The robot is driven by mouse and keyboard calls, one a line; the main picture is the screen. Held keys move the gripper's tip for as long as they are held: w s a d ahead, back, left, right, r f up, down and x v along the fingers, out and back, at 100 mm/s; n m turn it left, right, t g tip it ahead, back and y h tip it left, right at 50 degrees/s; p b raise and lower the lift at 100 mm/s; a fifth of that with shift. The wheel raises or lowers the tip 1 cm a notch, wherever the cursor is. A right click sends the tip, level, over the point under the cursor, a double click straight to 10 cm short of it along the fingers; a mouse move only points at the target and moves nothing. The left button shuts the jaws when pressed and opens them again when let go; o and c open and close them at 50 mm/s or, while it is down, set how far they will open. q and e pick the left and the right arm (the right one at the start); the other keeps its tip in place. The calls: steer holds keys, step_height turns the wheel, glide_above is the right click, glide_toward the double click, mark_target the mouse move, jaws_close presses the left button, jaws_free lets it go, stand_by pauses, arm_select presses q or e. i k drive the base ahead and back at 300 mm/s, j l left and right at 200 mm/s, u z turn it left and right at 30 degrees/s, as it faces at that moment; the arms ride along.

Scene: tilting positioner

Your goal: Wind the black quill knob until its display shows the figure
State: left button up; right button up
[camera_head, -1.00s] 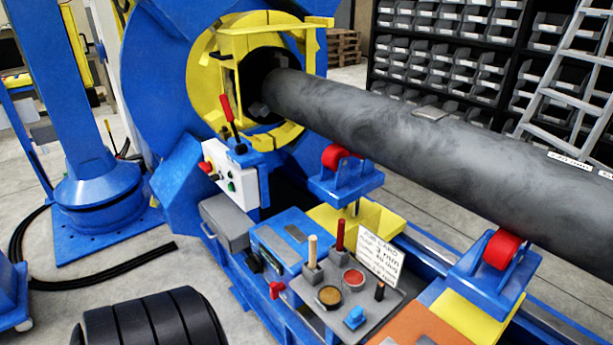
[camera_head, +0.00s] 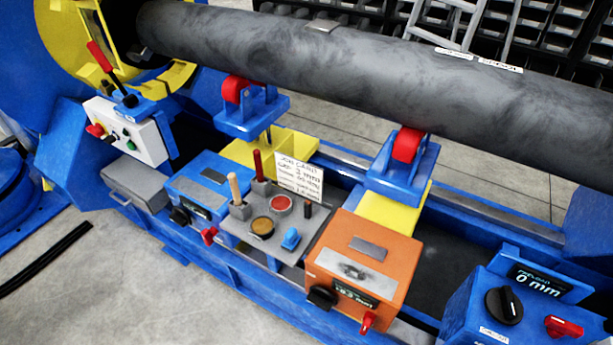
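A black knob (camera_head: 503,305) with a pale pointer line sits on a blue box at the lower right. A small label below it is too blurred to read surely. The display (camera_head: 539,281) behind it reads "0 mm" under a small heading. A white job card (camera_head: 299,178) stands behind the tool tray; one line seems to read "3 mm", the rest is unclear. An orange box has another black knob (camera_head: 322,297) and a small display (camera_head: 355,294). A third black knob (camera_head: 180,215) is on the left blue box. Neither gripper is in view.
A red lever (camera_head: 563,327) sits right of the right-hand knob. A grey tray (camera_head: 273,238) holds pots and upright handles. A long dark pipe (camera_head: 400,75) crosses above on red rollers. A white button panel (camera_head: 125,138) is at the left.

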mark_target(503, 305)
steer(key=z, duration=1.8)
